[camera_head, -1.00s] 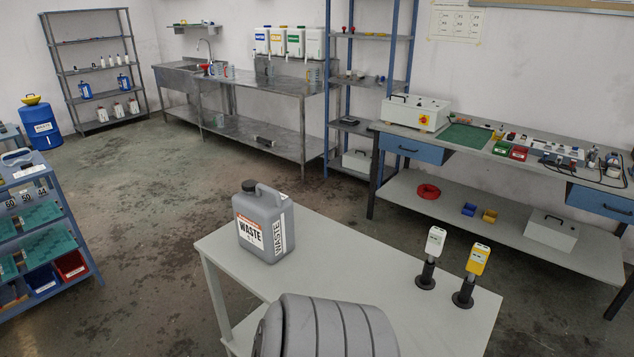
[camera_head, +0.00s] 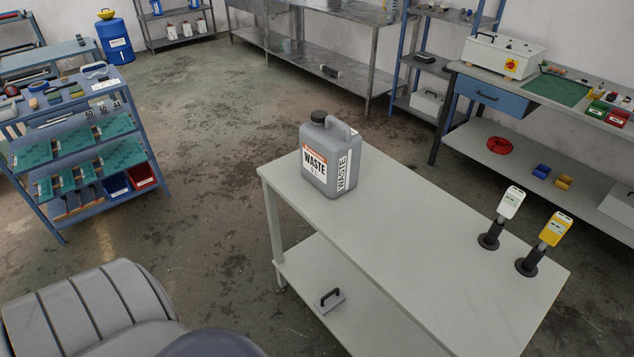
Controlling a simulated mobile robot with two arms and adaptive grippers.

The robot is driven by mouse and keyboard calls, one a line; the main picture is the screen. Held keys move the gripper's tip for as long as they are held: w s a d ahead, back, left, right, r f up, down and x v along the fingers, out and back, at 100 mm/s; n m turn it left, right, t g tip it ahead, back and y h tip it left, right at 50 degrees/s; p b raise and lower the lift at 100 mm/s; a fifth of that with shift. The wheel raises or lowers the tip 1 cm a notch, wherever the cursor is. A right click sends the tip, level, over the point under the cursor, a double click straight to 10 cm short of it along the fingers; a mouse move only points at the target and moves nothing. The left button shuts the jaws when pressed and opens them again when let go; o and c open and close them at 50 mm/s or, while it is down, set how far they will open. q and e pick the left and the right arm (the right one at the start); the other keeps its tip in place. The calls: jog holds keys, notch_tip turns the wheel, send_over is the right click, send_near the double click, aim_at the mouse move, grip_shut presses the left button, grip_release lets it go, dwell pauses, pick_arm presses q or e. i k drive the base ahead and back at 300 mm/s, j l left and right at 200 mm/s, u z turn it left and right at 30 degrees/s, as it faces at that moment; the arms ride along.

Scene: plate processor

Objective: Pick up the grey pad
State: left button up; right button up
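A small flat grey piece with a black handle (camera_head: 334,303) lies on the lower shelf of the light grey table. On top of the blue trolley (camera_head: 139,101) at the left lie several small pads and tools (camera_head: 65,93), some grey, green and yellow. They are too small to tell clearly, and I cannot tell which thing is the grey pad. Neither of my grippers shows; only grey ribbed parts of my own body are visible at the lower left.
A grey waste canister (camera_head: 318,182) stands on the table (camera_head: 400,235), with a white handheld device (camera_head: 511,202) and a yellow one (camera_head: 555,229) in black stands. A workbench (camera_head: 600,190) stands at the back right. The floor between trolley and table is clear.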

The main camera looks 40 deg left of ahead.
aim_at(330, 300)
jog(key=u, duration=1.15)
jog(key=i+j+z, duration=0.2)
jog(key=j, duration=0.2)
jog(key=i+j+z, duration=0.15)
jog(key=j, duration=0.3)
jog(key=i, duration=0.1)
